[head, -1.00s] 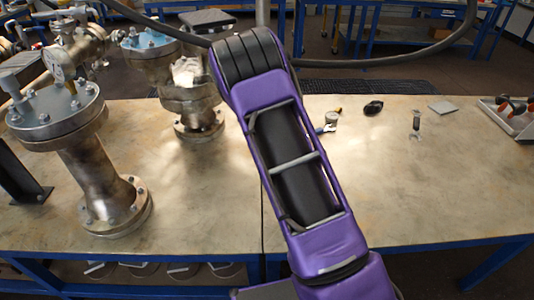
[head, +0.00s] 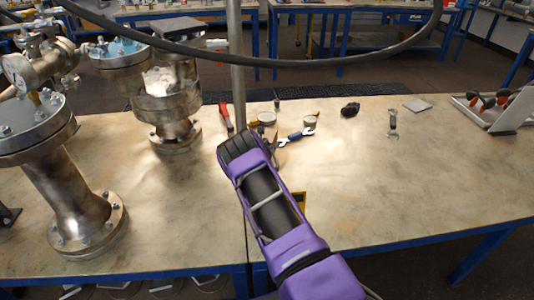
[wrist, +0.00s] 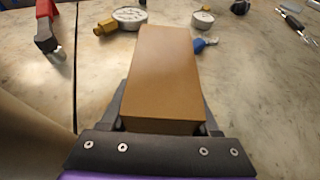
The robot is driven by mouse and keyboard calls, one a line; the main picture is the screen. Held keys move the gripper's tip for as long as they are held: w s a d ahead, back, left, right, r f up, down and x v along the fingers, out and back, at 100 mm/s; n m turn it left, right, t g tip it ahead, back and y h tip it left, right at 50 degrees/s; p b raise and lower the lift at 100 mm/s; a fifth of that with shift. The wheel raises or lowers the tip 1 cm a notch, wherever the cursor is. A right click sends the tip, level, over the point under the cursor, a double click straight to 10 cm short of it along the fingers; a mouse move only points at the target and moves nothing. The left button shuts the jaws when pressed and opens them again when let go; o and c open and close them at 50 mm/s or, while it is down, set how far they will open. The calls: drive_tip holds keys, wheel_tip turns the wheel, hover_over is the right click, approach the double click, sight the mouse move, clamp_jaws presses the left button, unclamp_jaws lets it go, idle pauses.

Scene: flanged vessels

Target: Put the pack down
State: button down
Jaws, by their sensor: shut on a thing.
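The pack is a plain brown box (wrist: 163,75) in the wrist view. My gripper (wrist: 165,112) is shut on it, with a dark finger on each side of its near end. The pack extends forward over the pale tabletop (wrist: 262,110); I cannot tell whether its underside touches the table. In the head view my purple arm reaches over the table (head: 370,190) and hides my gripper and most or all of the pack.
Flanged metal vessels (head: 75,190) stand at the left. Beyond the pack lie a red-handled tool (wrist: 47,22), gauges (wrist: 130,17) and a blue-and-silver wrench (head: 297,136). A tray (head: 490,115) is at the far right. The right-hand tabletop front is clear.

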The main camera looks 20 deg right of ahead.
drive_tip(key=shift+f+b, duration=0.4)
drive_tip(key=shift+f, duration=1.45)
drive_tip(key=shift+f, duration=0.15)
drive_tip(key=shift+c, duration=0.6)
unclamp_jaws()
